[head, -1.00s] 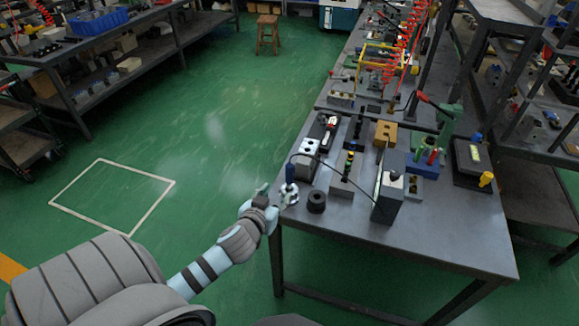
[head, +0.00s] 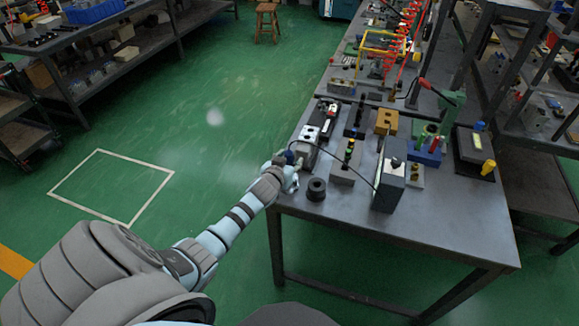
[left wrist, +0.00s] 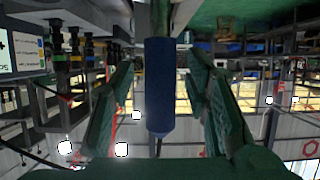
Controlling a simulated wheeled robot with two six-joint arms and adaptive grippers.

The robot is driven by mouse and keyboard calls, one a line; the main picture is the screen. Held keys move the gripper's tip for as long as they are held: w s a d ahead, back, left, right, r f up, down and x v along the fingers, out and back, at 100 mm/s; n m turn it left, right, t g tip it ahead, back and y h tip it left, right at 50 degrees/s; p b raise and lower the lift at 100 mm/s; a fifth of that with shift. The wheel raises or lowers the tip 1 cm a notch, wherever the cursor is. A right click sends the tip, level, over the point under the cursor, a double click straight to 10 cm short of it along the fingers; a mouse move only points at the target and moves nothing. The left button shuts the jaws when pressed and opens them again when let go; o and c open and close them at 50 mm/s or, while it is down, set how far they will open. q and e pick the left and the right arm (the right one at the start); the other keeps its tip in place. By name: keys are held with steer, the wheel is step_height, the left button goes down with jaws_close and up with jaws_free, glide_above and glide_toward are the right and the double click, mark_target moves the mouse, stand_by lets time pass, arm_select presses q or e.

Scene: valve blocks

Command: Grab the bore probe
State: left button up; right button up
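The bore probe has a blue cylindrical handle (left wrist: 160,85) that hangs between my left gripper's fingers in the left wrist view. A small dark blue part of the bore probe (head: 289,157) shows at the near left corner of the bench in the head view. My left gripper (left wrist: 158,95) is open, with one green finger on each side of the handle and a gap on both sides. In the head view my left gripper (head: 287,167) is at the bench's left edge and partly hides the probe. My right gripper is not in view.
A grey valve block (head: 308,154) stands just beyond my left gripper. A black ring (head: 317,189) lies to its right on the bench (head: 440,225). A dark cable runs to an upright grey box (head: 389,185). The front right of the bench is clear.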

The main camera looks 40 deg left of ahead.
arm_select(q)
steer(key=shift+s, duration=0.1)
jaws_close()
steer(key=shift+r, duration=0.15)
